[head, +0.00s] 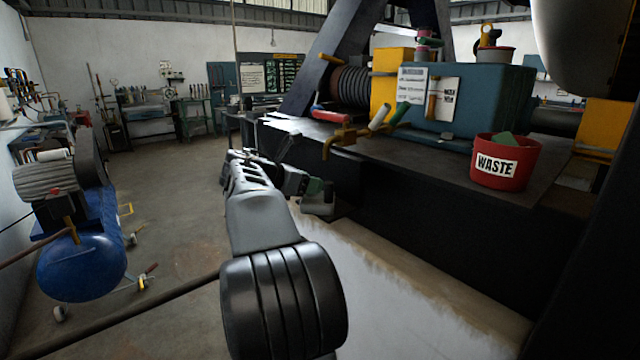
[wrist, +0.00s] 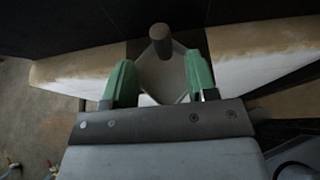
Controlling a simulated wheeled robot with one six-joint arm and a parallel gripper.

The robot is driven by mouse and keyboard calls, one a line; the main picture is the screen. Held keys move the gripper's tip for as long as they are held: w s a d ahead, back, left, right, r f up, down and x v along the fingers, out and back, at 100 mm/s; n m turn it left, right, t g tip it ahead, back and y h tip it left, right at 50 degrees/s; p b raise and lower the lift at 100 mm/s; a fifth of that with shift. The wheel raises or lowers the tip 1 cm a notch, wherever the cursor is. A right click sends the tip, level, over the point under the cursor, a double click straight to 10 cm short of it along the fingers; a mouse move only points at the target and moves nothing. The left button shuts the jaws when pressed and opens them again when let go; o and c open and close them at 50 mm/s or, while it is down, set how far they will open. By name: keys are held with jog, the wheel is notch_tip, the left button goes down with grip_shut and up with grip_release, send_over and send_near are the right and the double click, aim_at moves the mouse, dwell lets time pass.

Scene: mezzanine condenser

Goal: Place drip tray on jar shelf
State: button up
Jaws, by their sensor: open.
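My gripper (wrist: 158,78) has green fingers that stand apart in the wrist view. In the head view my gripper (head: 314,188) is low beside the dark machine base. A pale grey, angular piece with a dark round knob or handle (wrist: 160,40) lies between and beyond the fingers. It may be the drip tray, but I cannot tell for sure. I cannot tell whether the fingers touch it. A greyish piece (head: 322,207) also shows just below my gripper in the head view, partly hidden. I cannot make out which surface is the jar shelf.
A red WASTE bucket (head: 505,163) stands on the dark machine deck at right, near a blue-grey box (head: 470,100). A brass tap (head: 345,138) juts over the deck edge. A blue compressor tank (head: 82,267) stands at left. Open floor lies between.

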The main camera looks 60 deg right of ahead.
jog(key=v, duration=0.6)
jog(key=s+a+f+m+t+y, duration=0.15)
jog(key=a+f+m+y, duration=0.3)
jog(key=a+f, duration=0.5)
jog(key=s+a+f+m+t+y, duration=0.1)
jog(key=a+f+m+t+y, duration=0.45)
jog(key=a, duration=0.75)
jog(key=s+a+f+m+y, duration=0.1)
jog(key=a+f+m+y, duration=0.3)
jog(key=a+f, duration=0.6)
notch_tip(320, 180, up, 13)
jog(key=a+h+p, duration=0.1)
jog(key=p, duration=1.1)
jog(key=shift+s+a+t, duration=0.35)
jog(key=shift+a+t, duration=0.05)
jog(key=shift+r, duration=0.15)
